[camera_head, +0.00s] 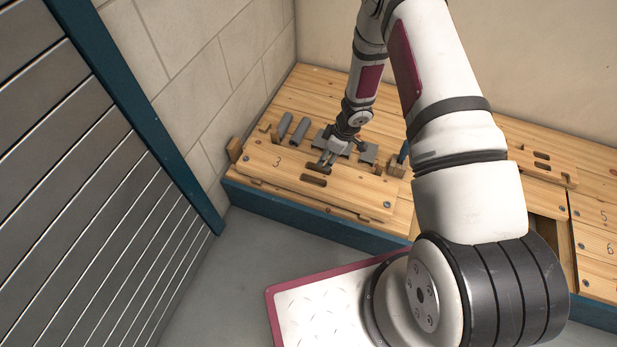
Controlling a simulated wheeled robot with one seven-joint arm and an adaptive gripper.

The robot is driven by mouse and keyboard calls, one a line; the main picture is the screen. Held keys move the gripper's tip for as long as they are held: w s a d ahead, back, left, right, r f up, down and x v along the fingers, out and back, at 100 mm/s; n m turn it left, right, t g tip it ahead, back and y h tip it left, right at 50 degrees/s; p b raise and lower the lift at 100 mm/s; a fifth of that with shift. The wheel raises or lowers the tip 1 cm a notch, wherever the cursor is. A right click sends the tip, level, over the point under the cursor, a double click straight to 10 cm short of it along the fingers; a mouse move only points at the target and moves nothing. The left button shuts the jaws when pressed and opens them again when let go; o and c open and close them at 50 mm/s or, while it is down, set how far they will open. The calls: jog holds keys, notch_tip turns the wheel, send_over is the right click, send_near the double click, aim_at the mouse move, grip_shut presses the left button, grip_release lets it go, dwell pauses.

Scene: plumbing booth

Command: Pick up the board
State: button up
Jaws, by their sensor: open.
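A wooden board (345,190) marked "3" lies on the wooden bench top along its front edge. It has two dark slots near its middle and round bolts near its ends. My gripper (324,165) points down over the board, at the farther slot. Its fingers look apart, with nothing seen between them. Whether the fingertips are in the slot or just above it, I cannot tell. My arm covers the bench to the right of the board.
Grey pipe pieces (299,131) and flat grey plates (368,152) lie behind the board. A wood block (235,149) stands at its left end near the tiled wall. Another slotted board (543,163) and numbered boards (598,222) lie at the right, beside an opening in the bench.

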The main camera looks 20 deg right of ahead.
aim_at(316, 174)
jog(key=b+x, duration=0.5)
jog(key=x, duration=0.7)
jog(key=shift+w+f+b, duration=0.15)
jog(key=shift+f+b, duration=0.15)
jog(key=shift+f, duration=0.05)
jog(key=shift+r, duration=0.1)
grip_shut()
